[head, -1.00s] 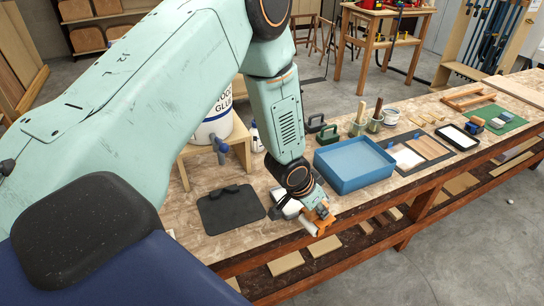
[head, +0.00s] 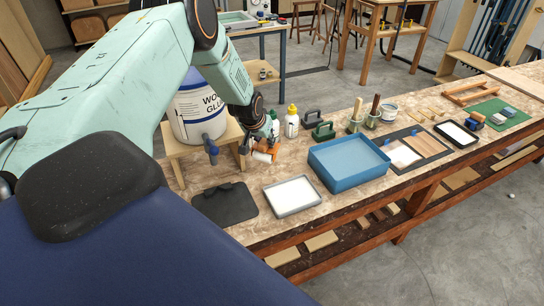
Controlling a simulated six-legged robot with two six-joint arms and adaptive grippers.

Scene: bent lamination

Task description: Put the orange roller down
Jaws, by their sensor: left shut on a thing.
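The orange roller (head: 264,155) is at my left gripper (head: 262,138), whose arm comes in from the left. The gripper is shut on the roller, with the pale roller drum showing below the orange part. Both are at the back of the workbench, just right of the small wooden stand and behind the white tray. I cannot tell whether the roller touches the bench. My right gripper is not in view.
A large glue bucket (head: 198,105) stands on the wooden stand (head: 184,147) close left. A bottle (head: 291,122) stands close right. A black mat (head: 224,204), a white tray (head: 291,195) and a blue bin (head: 348,163) lie nearer the front edge.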

